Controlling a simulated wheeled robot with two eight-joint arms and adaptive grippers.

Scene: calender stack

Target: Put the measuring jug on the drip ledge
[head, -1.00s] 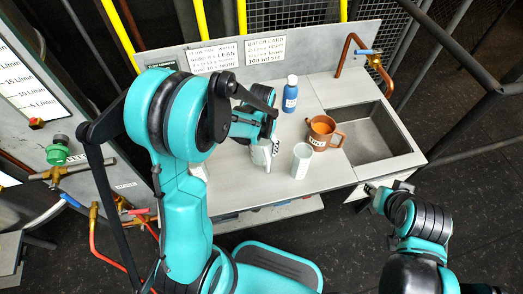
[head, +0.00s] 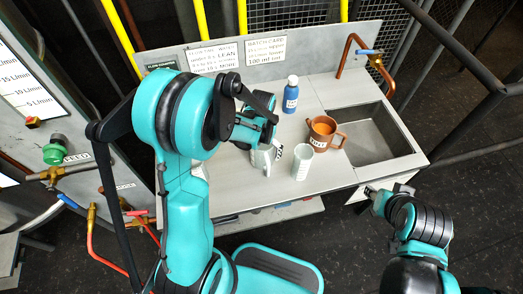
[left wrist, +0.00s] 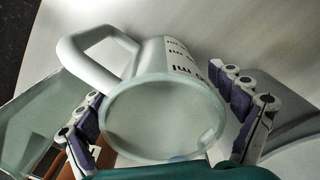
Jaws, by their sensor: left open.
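The measuring jug (head: 261,159) is pale, with a handle and black marks reading "ml". It stands on the grey bench, partly hidden by my left gripper (head: 270,148) in the head view. In the left wrist view the jug (left wrist: 165,115) fills the middle, its round mouth facing the camera and its handle to the upper left. The fingers of my left gripper (left wrist: 178,120) are spread on both sides of it, open. My right gripper (head: 373,199) hangs off the bench's front right; its fingers are too small to read. I cannot tell which surface is the drip ledge.
A pale beaker (head: 302,163) stands close to the jug's right. Behind it are a brown jug (head: 323,131) of orange liquid and a blue bottle (head: 291,95). A sink (head: 380,133) with a copper tap (head: 344,55) is at right. The bench's front left is fairly clear.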

